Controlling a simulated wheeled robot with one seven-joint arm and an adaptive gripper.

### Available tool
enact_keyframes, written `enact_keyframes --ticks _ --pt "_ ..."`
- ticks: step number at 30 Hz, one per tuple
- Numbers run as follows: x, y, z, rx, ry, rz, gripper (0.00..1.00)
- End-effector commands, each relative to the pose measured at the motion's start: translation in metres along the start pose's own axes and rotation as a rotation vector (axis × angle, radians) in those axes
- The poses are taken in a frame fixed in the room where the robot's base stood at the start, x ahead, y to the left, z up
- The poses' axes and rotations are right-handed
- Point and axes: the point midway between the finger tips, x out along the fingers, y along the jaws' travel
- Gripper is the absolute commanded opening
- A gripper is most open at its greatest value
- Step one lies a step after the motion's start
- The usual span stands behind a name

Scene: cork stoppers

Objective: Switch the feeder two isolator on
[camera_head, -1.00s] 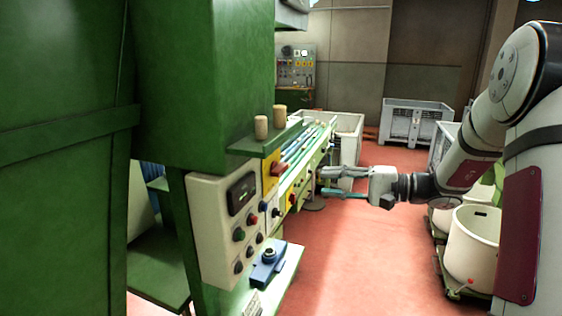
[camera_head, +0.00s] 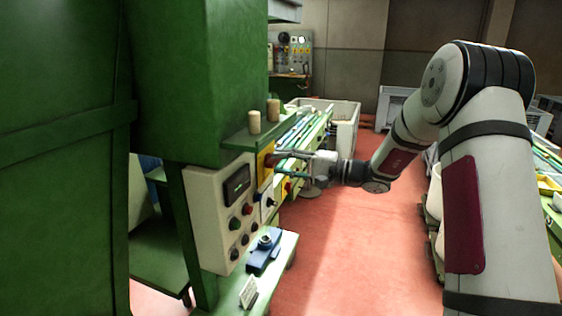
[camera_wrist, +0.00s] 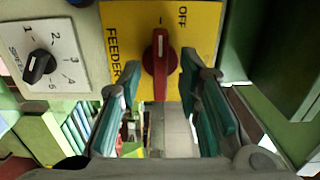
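The feeder isolator is a red rotary handle (camera_wrist: 159,62) on a yellow plate (camera_wrist: 205,20) in the wrist view. The words FEEDER and OFF show on the plate; any number is hidden. The handle stands lengthwise up the picture, with a short dark mark above it. In the head view the yellow plate (camera_head: 263,172) is on the side of the green machine. My gripper (camera_head: 280,163) is open and right in front of the plate. In the wrist view its teal-padded fingers stand either side of the handle, with a gap at each side. Nothing is held.
A speed dial (camera_wrist: 39,66) on a white plate sits left of the isolator in the wrist view. A cream button panel (camera_head: 208,215) and a blue fixture (camera_head: 265,250) are nearer the head camera. Two corks (camera_head: 254,122) stand on the ledge above.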

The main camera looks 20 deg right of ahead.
Motion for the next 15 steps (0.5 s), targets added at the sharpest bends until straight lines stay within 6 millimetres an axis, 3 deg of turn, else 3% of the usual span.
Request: enact_keyframes --ticks 13,15 --pt "0.0118 0.0000 0.0000 0.001 0.000 -0.001 0.32" --pt "0.0117 0.0001 0.0000 0.001 0.000 -0.001 0.18"
